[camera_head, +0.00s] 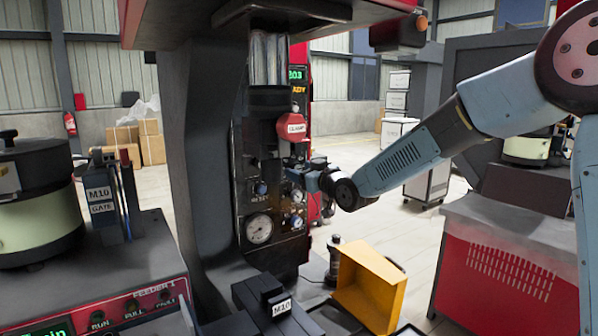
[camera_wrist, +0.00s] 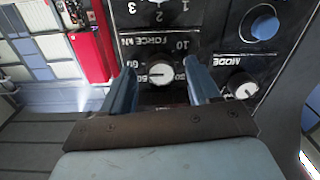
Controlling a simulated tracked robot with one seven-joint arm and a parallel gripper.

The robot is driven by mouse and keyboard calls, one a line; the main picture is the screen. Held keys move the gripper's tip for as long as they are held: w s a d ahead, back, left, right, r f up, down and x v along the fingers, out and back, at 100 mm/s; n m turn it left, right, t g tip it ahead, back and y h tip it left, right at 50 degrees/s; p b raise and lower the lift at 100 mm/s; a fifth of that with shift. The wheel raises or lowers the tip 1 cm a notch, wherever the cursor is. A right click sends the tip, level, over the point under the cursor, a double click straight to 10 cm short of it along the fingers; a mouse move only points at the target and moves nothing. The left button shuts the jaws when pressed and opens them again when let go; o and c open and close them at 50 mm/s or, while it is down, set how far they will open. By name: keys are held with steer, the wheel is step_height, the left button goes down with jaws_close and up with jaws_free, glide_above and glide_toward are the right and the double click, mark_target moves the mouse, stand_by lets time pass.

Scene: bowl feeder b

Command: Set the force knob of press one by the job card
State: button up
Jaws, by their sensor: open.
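The force knob (camera_wrist: 158,74) of the press shows upside down in the wrist view, under the label FORCE kN, ringed by numbers including 10, 50 and 60. It has a pale bar across its face; its exact setting is hard to read. My gripper (camera_wrist: 161,68) is open, with one blue finger on each side of the knob; I cannot tell whether they touch it. In the head view my gripper (camera_head: 308,176) is at the right side of the press panel (camera_head: 247,165), where the force knob cannot be made out. I cannot make out a job card.
In the wrist view a MODE knob (camera_wrist: 242,90) and a blue button (camera_wrist: 264,26) sit beside the force knob. In the head view a red CLAMP button (camera_head: 291,127) is above my gripper and a gauge (camera_head: 259,229) below left. A yellow bin (camera_head: 371,284) stands below.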

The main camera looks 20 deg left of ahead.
steer(key=shift+w+a, duration=0.3)
steer(key=shift+a, duration=0.1)
steer(key=c, duration=1)
steer(key=shift+a, duration=0.1)
steer(key=shift+c, duration=0.2)
steer(key=shift+n, duration=0.3)
